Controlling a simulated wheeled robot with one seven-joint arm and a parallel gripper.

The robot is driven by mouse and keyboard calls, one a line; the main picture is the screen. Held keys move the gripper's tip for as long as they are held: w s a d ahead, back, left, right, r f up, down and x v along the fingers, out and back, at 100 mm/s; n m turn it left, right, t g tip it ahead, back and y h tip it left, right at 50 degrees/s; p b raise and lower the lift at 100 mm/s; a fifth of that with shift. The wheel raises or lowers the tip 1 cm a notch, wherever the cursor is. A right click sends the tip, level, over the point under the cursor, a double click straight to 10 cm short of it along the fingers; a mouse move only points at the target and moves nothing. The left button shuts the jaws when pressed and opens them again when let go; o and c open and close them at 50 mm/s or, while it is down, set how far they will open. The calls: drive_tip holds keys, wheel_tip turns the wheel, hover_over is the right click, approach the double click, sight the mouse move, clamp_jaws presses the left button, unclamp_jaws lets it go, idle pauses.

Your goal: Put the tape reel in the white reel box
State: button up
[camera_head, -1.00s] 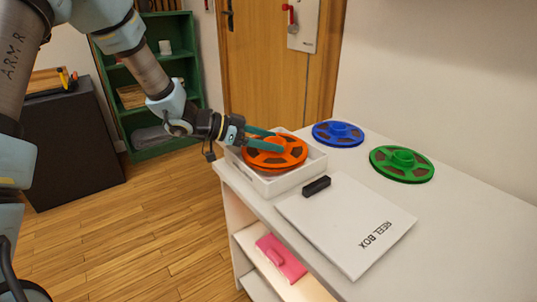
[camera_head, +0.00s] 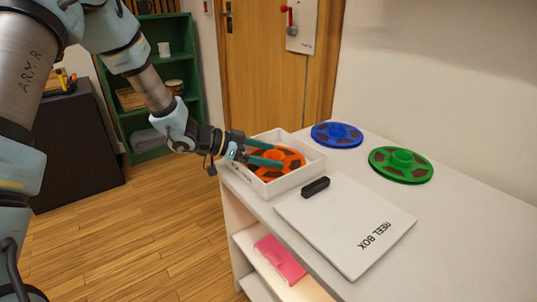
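The orange tape reel (camera_head: 291,157) lies inside the white reel box (camera_head: 308,169), below its rim and roughly flat. My gripper (camera_head: 279,157) reaches in over the box's left side. Its two teal fingers are apart, on either side of the reel's raised hub, and appear closed on it. The fingers hide part of the hub and the reel's left side. Whether the reel touches the box floor cannot be seen.
A white lid (camera_head: 345,222) marked REEL BOX, with a black handle (camera_head: 315,187), lies in front of the box on the white table (camera_head: 450,240). A blue reel (camera_head: 337,134) and a green reel (camera_head: 401,164) lie behind and right. A pink object (camera_head: 280,260) is on the shelf below.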

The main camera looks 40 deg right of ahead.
drive_tip(key=shift+r, duration=0.1)
drive_tip(key=shift+w+a+r, duration=0.15)
drive_tip(key=v, duration=1.1)
drive_tip(key=shift+a+r, duration=0.15)
drive_tip(key=shift+a, duration=0.1)
